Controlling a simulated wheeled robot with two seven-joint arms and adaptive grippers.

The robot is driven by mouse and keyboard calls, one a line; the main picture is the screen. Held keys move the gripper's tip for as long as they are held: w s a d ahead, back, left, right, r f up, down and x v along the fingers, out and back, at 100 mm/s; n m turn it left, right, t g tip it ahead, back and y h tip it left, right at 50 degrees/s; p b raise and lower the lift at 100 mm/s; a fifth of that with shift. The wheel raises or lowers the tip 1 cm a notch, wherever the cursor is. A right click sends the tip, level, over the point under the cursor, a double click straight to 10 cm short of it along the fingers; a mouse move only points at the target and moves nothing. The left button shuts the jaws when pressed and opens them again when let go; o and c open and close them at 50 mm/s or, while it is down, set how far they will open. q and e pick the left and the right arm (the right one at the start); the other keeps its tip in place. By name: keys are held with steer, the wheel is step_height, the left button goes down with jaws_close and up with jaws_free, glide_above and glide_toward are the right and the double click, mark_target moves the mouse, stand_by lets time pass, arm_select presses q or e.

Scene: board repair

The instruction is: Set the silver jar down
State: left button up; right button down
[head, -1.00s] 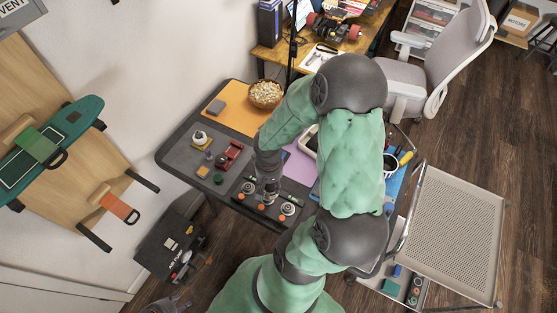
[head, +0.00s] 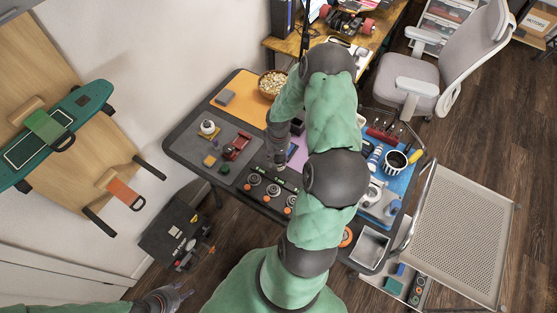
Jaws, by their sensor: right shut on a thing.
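My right gripper (head: 278,161) points down over the dark table (head: 190,165), just behind a row of round silver pieces (head: 274,190). It is shut on the silver jar, which is mostly hidden by the gripper, so I cannot tell whether the jar touches the table. My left gripper (head: 180,290) is low at the bottom left, away from the table, with its fingers apart and empty.
A grey mat holds a white round item (head: 208,127), a red vise (head: 237,146) and small blocks. An orange mat (head: 243,101) carries a popcorn bowl (head: 271,84). A blue mat with tools (head: 395,160) lies right. A mesh cart (head: 460,225) stands beside the table.

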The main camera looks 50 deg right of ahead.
mark_target(278, 157)
steer(key=shift+w+d+f, duration=0.1)
steer(key=shift+d+f, duration=0.05)
steer(key=shift+f, duration=0.15)
steer(key=shift+f+b, duration=0.35)
steer(key=shift+f, duration=1.2)
steer(key=shift+f, duration=0.1)
steer(key=c, duration=0.6)
jaws_free()
